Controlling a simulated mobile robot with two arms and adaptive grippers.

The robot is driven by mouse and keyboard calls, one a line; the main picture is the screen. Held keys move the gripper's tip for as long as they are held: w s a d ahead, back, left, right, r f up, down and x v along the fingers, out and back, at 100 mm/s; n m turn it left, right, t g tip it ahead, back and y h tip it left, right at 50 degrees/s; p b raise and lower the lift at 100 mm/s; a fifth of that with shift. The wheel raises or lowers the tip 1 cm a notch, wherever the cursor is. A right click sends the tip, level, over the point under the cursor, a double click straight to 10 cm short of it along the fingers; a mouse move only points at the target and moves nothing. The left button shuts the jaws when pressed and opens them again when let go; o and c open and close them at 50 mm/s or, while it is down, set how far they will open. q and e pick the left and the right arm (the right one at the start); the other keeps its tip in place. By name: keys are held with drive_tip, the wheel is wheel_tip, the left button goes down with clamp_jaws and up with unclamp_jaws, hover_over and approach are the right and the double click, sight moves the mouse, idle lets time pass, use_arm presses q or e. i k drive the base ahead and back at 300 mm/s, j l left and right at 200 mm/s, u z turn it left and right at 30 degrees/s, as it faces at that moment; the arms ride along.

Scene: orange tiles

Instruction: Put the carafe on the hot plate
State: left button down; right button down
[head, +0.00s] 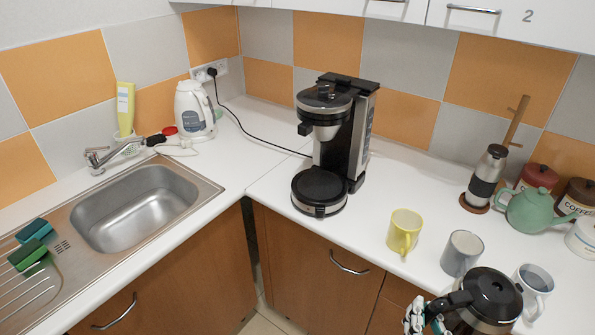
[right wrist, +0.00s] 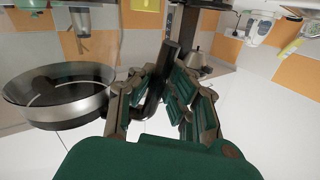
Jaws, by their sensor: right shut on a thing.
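The carafe (head: 493,293) has a black lid and a dark glass body. It is at the bottom right of the head view, near the counter's front, and looks roughly upright. My right gripper (head: 428,316) is shut on its black handle, which also shows between the fingers in the right wrist view (right wrist: 160,80). The carafe's metal band (right wrist: 80,112) shows at the left there. I cannot tell how high the carafe is held. The hot plate (head: 320,186) is a bare black disc at the base of the coffee machine (head: 357,130). My left gripper is not in view.
A yellow mug (head: 404,232), a grey mug (head: 461,252) and a pale mug (head: 533,288) stand close to the carafe. A green teapot (head: 527,211) and a steel flask (head: 487,180) stand farther back. Clear counter lies between the yellow mug and the machine. The sink is left.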

sight(312, 188)
drive_tip(key=i+j, duration=0.35)
drive_tip(key=j, duration=0.15)
drive_tip(key=i+j, duration=0.4)
drive_tip(key=j, duration=0.15)
drive_tip(key=k+u, duration=0.05)
